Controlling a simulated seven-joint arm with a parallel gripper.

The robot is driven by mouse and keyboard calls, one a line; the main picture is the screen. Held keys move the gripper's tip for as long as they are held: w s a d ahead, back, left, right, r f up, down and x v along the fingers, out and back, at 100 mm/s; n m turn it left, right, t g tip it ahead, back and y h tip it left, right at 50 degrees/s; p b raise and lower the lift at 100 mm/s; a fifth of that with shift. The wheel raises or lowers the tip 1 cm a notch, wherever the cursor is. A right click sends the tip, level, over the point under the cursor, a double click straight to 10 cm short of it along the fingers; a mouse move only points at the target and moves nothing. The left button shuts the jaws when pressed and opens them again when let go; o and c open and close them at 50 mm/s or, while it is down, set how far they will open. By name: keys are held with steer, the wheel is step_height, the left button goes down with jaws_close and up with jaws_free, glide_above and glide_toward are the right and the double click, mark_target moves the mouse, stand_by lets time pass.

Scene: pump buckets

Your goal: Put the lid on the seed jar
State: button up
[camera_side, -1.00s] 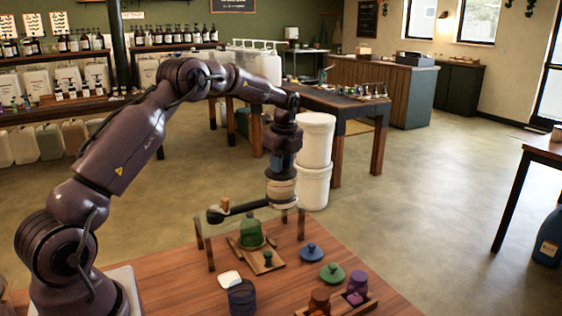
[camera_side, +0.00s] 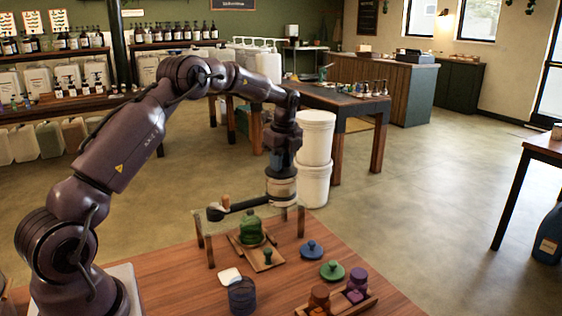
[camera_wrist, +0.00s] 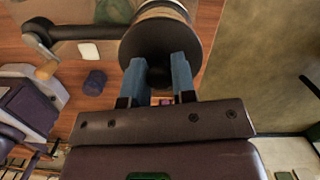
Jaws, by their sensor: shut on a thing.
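My gripper (camera_wrist: 158,68) points down, its two blue fingers shut on the dark knob of a round dark lid (camera_wrist: 186,44). In the side view my gripper (camera_side: 282,166) is over a pale, banded jar (camera_side: 281,188), which looks like the seed jar. The pale jar also shows beyond the lid in the wrist view (camera_wrist: 166,11). The lid lies across the jar's top, but I cannot tell whether it touches all round. The fingers hide part of the knob.
A dark crank arm (camera_side: 245,206) with a wooden handle (camera_side: 226,201) reaches left of the jar. A blue lid (camera_side: 311,251), a green lid (camera_side: 332,271), a dark blue jar (camera_side: 241,297) and a purple jar (camera_side: 357,281) are in front.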

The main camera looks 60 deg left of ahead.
steer(key=shift+f, duration=0.2)
stand_by(0.3)
steer(key=o, duration=1)
steer(key=shift+r, duration=3.05)
